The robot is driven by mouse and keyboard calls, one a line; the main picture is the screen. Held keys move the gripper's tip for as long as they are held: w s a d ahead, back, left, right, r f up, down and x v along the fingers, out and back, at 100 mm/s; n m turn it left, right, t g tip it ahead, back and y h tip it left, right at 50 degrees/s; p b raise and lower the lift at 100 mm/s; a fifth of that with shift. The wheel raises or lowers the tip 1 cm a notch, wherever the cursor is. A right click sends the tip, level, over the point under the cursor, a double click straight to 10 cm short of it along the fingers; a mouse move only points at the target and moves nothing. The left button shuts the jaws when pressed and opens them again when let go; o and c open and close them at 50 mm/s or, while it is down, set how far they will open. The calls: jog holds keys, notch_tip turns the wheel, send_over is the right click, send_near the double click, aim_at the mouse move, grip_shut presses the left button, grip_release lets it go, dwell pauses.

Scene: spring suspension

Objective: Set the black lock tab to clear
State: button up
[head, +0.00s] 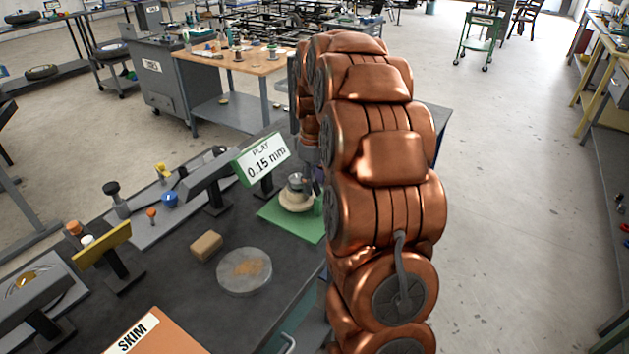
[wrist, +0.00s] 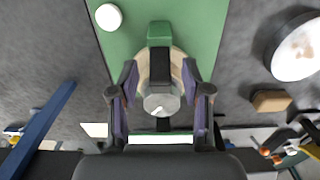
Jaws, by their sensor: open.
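A fixture stands on a green mat (wrist: 121,48). It has a cream disc (wrist: 146,72) and a grey metal cylinder (wrist: 161,101) with a white mark on its top. A black bar (wrist: 159,66), possibly the lock tab, lies between a green block (wrist: 159,33) and the cylinder. Another black piece (wrist: 163,125) shows just below the cylinder; I cannot tell which is the tab or its setting. My gripper (wrist: 160,76) is open, its fingers on either side of the disc, with nothing held. In the head view the fixture (head: 297,194) is partly hidden by my arm.
A sign reading "PLAY 0.15 mm" (head: 264,160) stands left of the fixture. A round grey plate (head: 244,272), a tan block (head: 206,246) and an orange SKIM box (head: 152,336) are on the dark bench. A white disc (wrist: 108,17) lies on the mat.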

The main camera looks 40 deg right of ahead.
jog(key=shift+f, duration=0.55)
jog(key=shift+c, duration=0.3)
grip_shut()
